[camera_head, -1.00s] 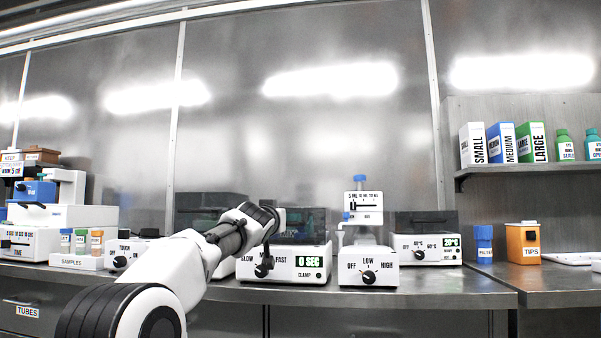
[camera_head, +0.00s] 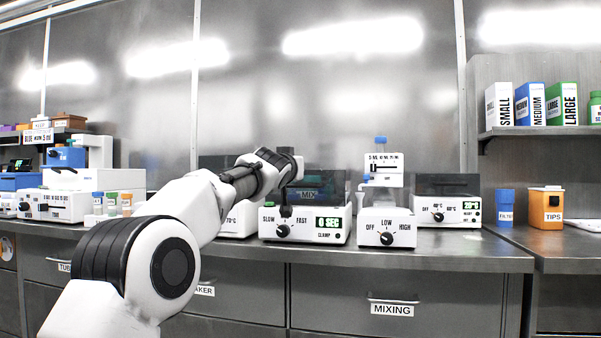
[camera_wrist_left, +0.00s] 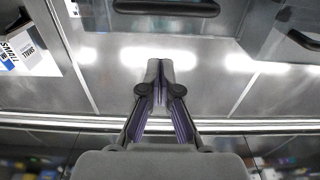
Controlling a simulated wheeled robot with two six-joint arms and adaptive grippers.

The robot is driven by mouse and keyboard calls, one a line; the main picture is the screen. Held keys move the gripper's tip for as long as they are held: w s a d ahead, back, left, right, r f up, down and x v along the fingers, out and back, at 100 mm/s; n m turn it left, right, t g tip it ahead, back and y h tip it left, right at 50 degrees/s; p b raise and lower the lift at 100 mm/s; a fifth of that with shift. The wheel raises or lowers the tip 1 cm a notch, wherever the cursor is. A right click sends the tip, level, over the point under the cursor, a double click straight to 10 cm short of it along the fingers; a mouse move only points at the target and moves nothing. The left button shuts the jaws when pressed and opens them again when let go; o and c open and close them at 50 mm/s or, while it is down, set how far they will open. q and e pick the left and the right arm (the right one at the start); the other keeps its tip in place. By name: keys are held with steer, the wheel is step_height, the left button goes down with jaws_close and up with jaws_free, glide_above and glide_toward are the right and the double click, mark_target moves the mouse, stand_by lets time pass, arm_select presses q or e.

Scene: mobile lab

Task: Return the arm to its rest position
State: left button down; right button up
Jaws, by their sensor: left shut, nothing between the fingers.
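My left arm (camera_head: 165,250) comes in from the lower left in the head view and is white with black joints. Its wrist reaches over the bench in front of the shaker marked 0 SEC (camera_head: 328,222). My right gripper is not in view.
A heater (camera_head: 450,211), a blue cup (camera_head: 505,205) and an orange TIPS box (camera_head: 546,208) stand farther right. Drawers (camera_head: 390,300) line the bench front. A shelf (camera_head: 535,130) holds several boxes.

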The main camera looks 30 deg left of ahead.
arm_select(q)
steer(key=s+d+f+b, duration=0.1)
steer(key=s+f+b, duration=0.4)
steer(key=s+b, duration=0.1)
steer(key=shift+s+d+b, duration=0.25)
steer(key=shift+d+b, duration=0.05)
steer(key=shift+b, duration=0.5)
